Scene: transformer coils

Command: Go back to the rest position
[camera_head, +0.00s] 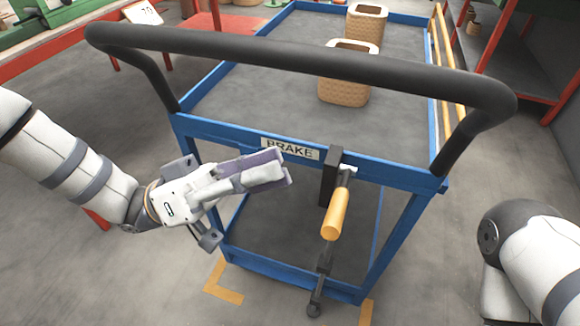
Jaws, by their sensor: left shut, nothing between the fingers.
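My left gripper (284,168) comes in from the left, in front of the near end of a blue cart. Its fingers are together with nothing between them, pointing right, just below the sign marked BRAKE (290,149). To its right, a brake lever with a yellow handle (336,213) hangs at the cart's front, apart from the gripper. My right arm shows at the lower right edge; its gripper is out of view.
The blue cart (405,178) has a black push bar (300,57) above the left gripper. Two woven baskets (343,92) (366,25) stand on its top. Red-framed tables (215,22) stand at the upper left and a red shelf (515,80) at the right. Grey floor is clear at lower left.

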